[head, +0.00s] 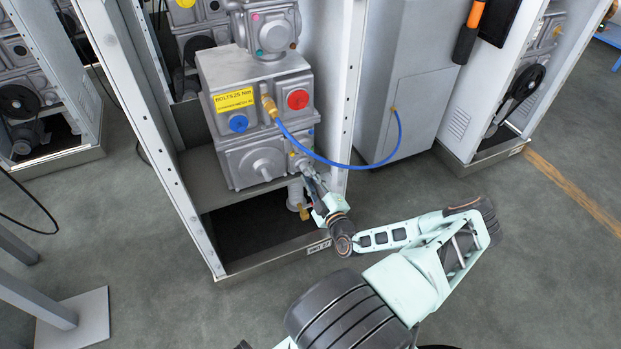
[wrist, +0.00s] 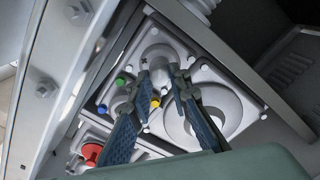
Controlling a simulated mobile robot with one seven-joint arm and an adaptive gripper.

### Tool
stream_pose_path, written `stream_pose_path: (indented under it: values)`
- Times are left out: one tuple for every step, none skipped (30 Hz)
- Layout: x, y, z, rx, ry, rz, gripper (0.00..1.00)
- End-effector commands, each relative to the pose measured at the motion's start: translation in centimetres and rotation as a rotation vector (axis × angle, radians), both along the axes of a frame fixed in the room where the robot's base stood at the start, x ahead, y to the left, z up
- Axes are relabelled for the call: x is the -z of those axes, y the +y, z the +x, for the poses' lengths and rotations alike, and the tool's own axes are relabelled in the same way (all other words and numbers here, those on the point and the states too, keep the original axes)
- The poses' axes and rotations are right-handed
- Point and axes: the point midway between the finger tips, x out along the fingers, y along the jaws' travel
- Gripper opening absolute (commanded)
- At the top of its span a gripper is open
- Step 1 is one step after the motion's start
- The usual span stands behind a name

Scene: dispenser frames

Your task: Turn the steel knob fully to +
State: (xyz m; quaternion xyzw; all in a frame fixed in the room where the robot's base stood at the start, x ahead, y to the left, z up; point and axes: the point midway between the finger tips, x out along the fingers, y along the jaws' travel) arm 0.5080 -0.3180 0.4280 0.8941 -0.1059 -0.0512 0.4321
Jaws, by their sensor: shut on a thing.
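The steel knob (wrist: 159,76) is a small grey knob on the face of the grey metal unit, low on its right side. In the head view my gripper (head: 309,173) reaches the lower right corner of the unit (head: 255,162), and the knob's turn position cannot be made out. A small dark plus-like mark shows beside the left finger in the wrist view.
A blue hose (head: 345,165) loops just above my gripper from a brass fitting. A red knob (head: 298,99) and a blue knob (head: 238,122) sit higher on the unit. The cabinet's side post (head: 345,100) stands close on the right. The floor in front is clear.

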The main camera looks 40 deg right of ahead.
Motion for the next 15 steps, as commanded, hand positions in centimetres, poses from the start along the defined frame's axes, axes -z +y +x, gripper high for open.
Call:
stream_pose_path:
  values:
    - [-0.06,-0.04,0.05,0.0,-0.003,0.005,0.0]
    - [-0.06,-0.04,0.05,0.0,-0.003,0.007,0.0]
    - [-0.07,-0.03,0.06,0.0,-0.004,0.01,0.0]
    - [-0.07,-0.04,0.06,0.0,-0.004,0.012,0.0]
    - [-0.08,-0.03,0.07,0.0,-0.005,0.013,0.0]
    - [-0.07,-0.04,0.06,0.0,-0.005,0.014,0.0]
    - [-0.08,-0.03,0.07,0.0,-0.005,0.014,0.0]
    - [-0.08,-0.03,0.07,0.0,-0.005,0.014,0.0]
    - [-0.08,-0.03,0.07,0.0,-0.005,0.014,0.0]
    - [-0.08,-0.03,0.07,0.0,-0.005,0.014,0.0]
    - [-0.08,-0.03,0.07,0.0,-0.005,0.014,0.0]
    - [-0.09,-0.03,0.06,0.0,-0.006,0.014,0.0]
    - [-0.09,-0.03,0.06,0.0,-0.005,0.013,0.0]
    - [-0.08,-0.03,0.07,0.0,-0.005,0.013,0.0]
    - [-0.09,-0.03,0.06,0.0,-0.005,0.013,0.18]
